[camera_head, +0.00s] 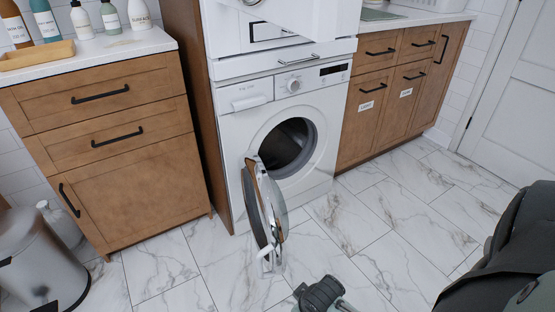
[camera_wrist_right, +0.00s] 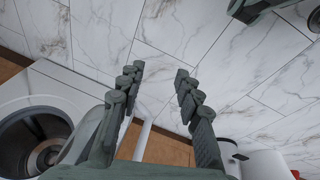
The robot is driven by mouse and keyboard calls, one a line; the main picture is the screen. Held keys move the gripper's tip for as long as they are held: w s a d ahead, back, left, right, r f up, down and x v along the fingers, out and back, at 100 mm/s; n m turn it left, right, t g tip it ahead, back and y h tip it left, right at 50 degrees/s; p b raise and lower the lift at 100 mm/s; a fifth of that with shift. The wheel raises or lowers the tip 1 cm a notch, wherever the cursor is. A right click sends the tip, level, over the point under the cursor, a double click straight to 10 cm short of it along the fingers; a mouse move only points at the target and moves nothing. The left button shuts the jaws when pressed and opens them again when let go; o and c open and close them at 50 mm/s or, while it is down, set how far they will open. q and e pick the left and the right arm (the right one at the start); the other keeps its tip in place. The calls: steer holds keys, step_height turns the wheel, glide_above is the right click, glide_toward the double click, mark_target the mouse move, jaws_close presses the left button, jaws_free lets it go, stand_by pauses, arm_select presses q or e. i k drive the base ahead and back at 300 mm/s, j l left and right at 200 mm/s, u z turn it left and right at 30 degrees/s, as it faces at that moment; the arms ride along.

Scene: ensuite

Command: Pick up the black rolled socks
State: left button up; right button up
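I cannot make out the black rolled socks in either view. The white washing machine (camera_head: 245,130) stands with its round door (camera_head: 266,205) swung open. Its drum (camera_head: 288,147) is dark inside, and I cannot tell what lies in it. The drum also shows at the lower left of the right wrist view (camera_wrist_right: 35,140). My right gripper (camera_wrist_right: 158,78) is open, with its fingers well apart. Only marble floor and a cabinet front show between the fingers, so it looks empty. My left gripper cannot be made out in the head view.
Wooden cabinets (camera_head: 110,120) flank the machine. A metal bin (camera_head: 35,265) stands at the left. Several bottles (camera_head: 47,20) and a wooden tray (camera_head: 35,55) are on the left counter. Marble floor (camera_head: 385,225) is clear at the right. Dark parts of mine fill the lower right.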

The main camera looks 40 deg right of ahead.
mark_target(272, 161)
steer(key=i+l, duration=0.1)
steer(key=l, duration=1.7)
steer(key=i+l, duration=0.15)
steer(key=l, duration=0.75)
steer(key=i+l, duration=0.1)
steer(key=l, duration=1.65)
steer(key=i, duration=0.05)
